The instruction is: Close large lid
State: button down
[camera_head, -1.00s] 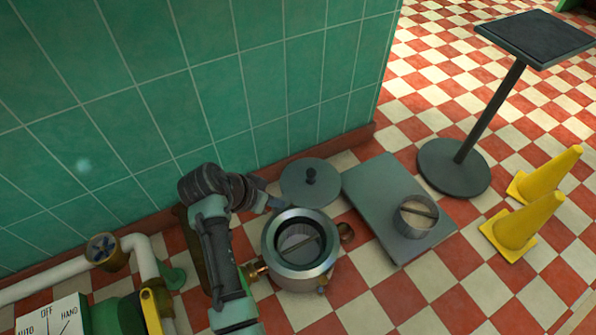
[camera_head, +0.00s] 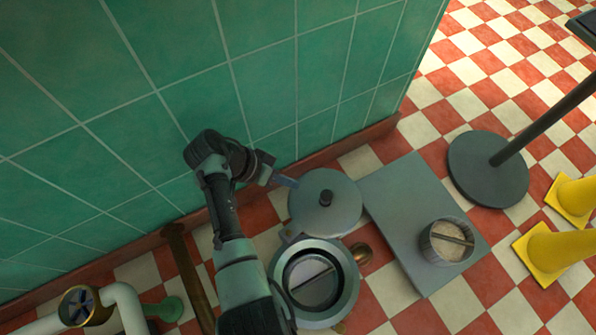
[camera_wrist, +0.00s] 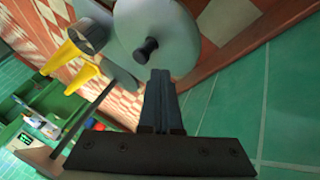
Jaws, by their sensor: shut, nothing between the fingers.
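The large lid (camera_head: 340,217) is a grey disc with a dark knob, standing open at the wall side of the large kettle. The kettle's metal rim (camera_head: 351,284) surrounds an open mouth with a bar across it. My gripper (camera_head: 290,183) is shut and empty at the lid's upper left edge, on the wall side. In the wrist view the fingers (camera_wrist: 160,76) point toward the lid (camera_wrist: 180,30), with the tips close to its knob in the picture. I cannot tell whether they touch the lid.
The green tiled wall (camera_head: 170,100) runs close behind my arm and the lid. A grey platform (camera_head: 395,205) bearing a small open pot (camera_head: 447,241) is right of the kettle. A dark round stand base (camera_head: 488,170) and yellow cones (camera_head: 548,255) are farther right. Pipes (camera_head: 125,300) are at lower left.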

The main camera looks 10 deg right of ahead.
aim_at(311, 197)
jog(key=b+x, duration=0.5)
jog(key=x, duration=0.3)
jog(key=shift+s+f, duration=0.15)
jog(key=shift+f, duration=0.1)
jog(key=shift+d+f, duration=0.2)
jog(key=shift+d, duration=0.15)
